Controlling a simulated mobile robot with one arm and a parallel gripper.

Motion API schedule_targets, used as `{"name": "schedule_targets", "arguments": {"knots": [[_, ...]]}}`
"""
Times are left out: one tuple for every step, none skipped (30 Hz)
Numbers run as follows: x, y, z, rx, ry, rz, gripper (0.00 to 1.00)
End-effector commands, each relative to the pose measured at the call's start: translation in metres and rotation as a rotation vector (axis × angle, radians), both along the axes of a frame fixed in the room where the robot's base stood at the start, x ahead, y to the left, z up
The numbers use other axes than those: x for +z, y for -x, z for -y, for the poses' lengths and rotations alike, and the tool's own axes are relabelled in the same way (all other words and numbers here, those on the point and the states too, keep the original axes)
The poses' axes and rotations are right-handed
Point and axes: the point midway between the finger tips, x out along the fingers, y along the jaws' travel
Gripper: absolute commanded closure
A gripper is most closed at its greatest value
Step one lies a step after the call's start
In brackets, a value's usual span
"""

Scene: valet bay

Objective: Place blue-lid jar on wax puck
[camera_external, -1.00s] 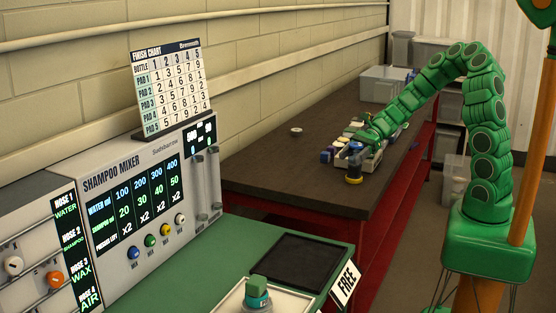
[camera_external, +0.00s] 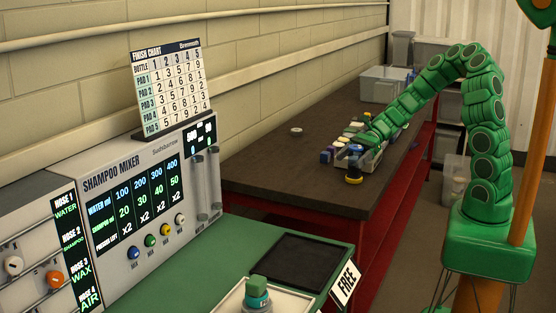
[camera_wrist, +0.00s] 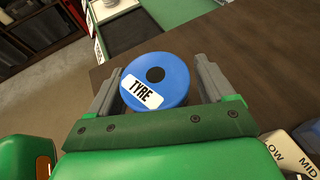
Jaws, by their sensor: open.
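The blue-lid jar (camera_external: 354,165) stands upright at the near edge of the dark bench, with a dark body and a yellow band low down. Its round blue lid (camera_wrist: 157,81) fills the space between the jaws in the wrist view, with a black centre spot and a white TYRE label. My gripper (camera_wrist: 152,77) is open, with one grey finger on each side of the lid. I cannot tell whether the fingers touch it. A small pale round puck with a dark centre (camera_external: 296,131) lies alone on the bench; its label is not readable, so I cannot tell if it is wax.
Small blocks and labelled pieces (camera_external: 340,146) crowd the bench beside and behind the jar. A grey bin (camera_external: 383,86) stands at the bench's far end. A green counter with a dark mat (camera_external: 290,260) is nearer.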

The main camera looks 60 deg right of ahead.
Motion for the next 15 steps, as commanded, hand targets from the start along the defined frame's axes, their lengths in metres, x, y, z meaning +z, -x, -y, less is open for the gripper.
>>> {"name": "schedule_targets", "arguments": {"knots": [[0.002,0.000,0.000,0.000,0.000,0.001,0.18],[0.003,0.000,0.002,-0.001,0.001,0.001,0.18],[0.004,0.001,0.005,-0.001,0.002,0.001,0.18],[0.005,0.002,0.007,-0.002,0.001,0.002,0.18],[0.006,0.003,0.010,-0.002,0.001,0.002,0.18],[0.008,0.005,0.014,-0.001,0.000,0.002,0.18],[0.010,0.007,0.017,-0.001,0.000,0.002,0.18],[0.011,0.008,0.021,-0.001,0.001,0.002,0.18],[0.013,0.010,0.026,-0.002,0.003,0.001,0.18],[0.014,0.012,0.030,-0.002,0.004,0.001,0.18],[0.016,0.013,0.034,-0.003,0.004,0.002,0.18],[0.018,0.015,0.039,-0.003,0.003,0.002,0.18],[0.020,0.017,0.043,-0.002,0.001,0.003,0.18],[0.022,0.018,0.047,-0.002,0.001,0.002,0.18],[0.024,0.021,0.052,-0.003,0.002,0.002,0.18]]}}
